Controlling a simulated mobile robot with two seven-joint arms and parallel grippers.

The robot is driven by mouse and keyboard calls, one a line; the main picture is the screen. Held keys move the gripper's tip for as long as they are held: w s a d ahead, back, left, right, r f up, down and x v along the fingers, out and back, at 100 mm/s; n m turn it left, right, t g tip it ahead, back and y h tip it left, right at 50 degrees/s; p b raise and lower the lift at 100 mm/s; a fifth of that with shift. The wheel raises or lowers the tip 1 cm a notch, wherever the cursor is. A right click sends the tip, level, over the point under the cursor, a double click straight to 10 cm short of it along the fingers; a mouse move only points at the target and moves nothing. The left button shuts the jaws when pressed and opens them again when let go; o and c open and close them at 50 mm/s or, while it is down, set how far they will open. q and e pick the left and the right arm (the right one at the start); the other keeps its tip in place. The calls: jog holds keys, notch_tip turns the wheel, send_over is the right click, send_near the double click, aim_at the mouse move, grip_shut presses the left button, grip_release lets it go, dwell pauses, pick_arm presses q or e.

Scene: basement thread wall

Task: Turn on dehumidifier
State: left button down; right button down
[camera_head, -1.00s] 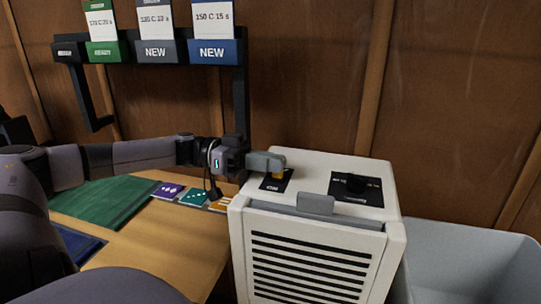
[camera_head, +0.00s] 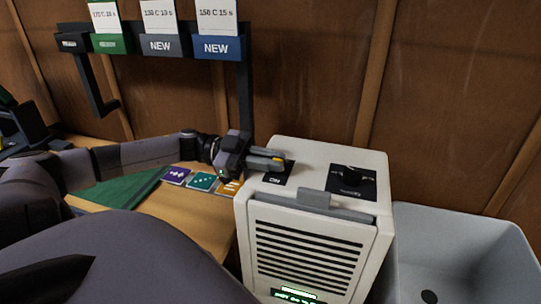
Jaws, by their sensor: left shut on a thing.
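The white dehumidifier (camera_head: 294,229) stands right of the table, with a dark slatted front grille. A small display (camera_head: 296,294) low on its front glows green; its text is too small to read fully. On its top are a black switch plate (camera_head: 278,181) at the left and a black dial (camera_head: 351,180) on a second plate at the right. My right gripper is not in view.
The wooden table (camera_head: 185,225) with coloured cards (camera_head: 202,181) is at the left. A card rack (camera_head: 160,44) hangs above, close behind my left arm.

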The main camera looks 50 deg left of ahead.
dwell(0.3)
pick_arm(q)
jog(key=c, duration=1.2)
grip_release()
jog(key=p+v, duration=0.1)
jog(key=v, duration=0.6)
jog(key=shift+s+a, duration=0.1)
